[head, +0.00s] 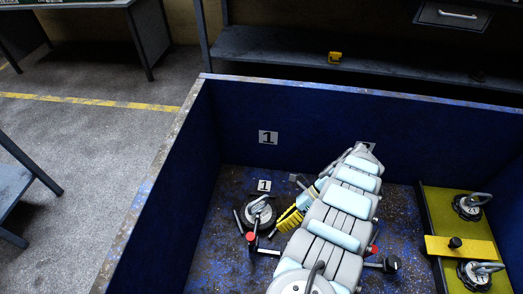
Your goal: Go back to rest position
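My arm reaches from the bottom edge up into the blue bin (223,137), its grey links with pale blue pads covering the middle of the floor. I cannot make out my gripper or its fingers; they are hidden by the arm or outside the picture. A yellow and black striped part (290,219) shows beside the arm, partly covered. A red knob (251,237) and a black knob (390,263) stick out on either side from under the arm.
A yellow-green panel (430,205) at the right holds two more round black devices (472,206) and a yellow bar (461,246). A shelf (400,68) with a small yellow item (335,57) runs behind the bin. Grey floor (90,155) is open at left.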

